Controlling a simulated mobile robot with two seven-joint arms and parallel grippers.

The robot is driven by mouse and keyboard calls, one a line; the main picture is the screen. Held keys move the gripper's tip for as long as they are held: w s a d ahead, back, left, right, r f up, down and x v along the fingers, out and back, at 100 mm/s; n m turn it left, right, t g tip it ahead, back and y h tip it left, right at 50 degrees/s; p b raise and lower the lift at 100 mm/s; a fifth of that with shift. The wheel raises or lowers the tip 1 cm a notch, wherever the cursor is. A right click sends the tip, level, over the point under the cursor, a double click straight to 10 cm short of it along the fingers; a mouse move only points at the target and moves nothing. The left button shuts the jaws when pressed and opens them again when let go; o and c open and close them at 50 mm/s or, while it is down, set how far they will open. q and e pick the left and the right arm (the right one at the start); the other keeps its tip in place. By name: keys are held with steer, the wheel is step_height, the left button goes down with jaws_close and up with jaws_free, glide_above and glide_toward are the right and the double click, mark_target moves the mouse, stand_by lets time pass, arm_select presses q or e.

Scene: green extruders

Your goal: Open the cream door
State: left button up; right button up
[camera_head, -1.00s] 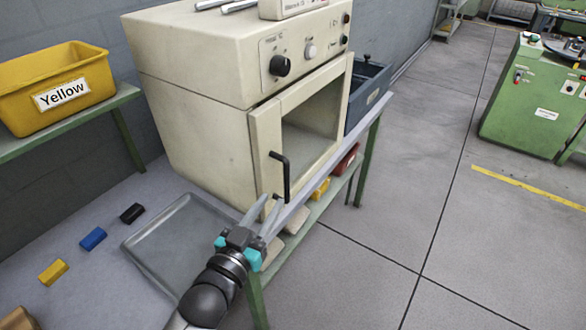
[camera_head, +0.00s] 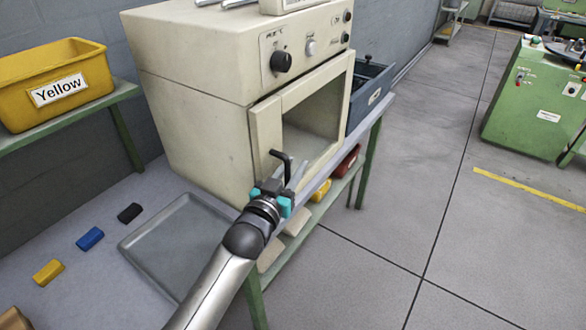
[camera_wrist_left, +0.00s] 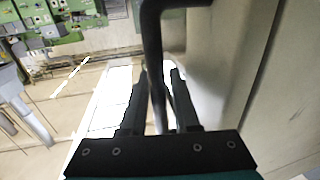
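The cream door (camera_head: 265,135) is on the front of the cream oven (camera_head: 190,85) and looks closed, with a large window in it. Its black handle (camera_head: 286,163) is at the door's left side. My left gripper (camera_head: 283,179) is at the lower part of the handle. In the left wrist view, the handle (camera_wrist_left: 153,45) runs down between the two fingers of the left gripper (camera_wrist_left: 160,85). The fingers look open around it, with narrow gaps. The head view partly hides the fingertips behind the handle. My right gripper is not in view.
A grey metal tray (camera_head: 150,240) lies left of my left arm, beside black (camera_head: 129,213), blue (camera_head: 90,238) and yellow (camera_head: 48,272) blocks. A yellow bin (camera_head: 50,75) stands at the left. A blue bin (camera_head: 370,90) is right of the oven.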

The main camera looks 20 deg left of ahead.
arm_select(q)
jaws_close()
stand_by(1.5)
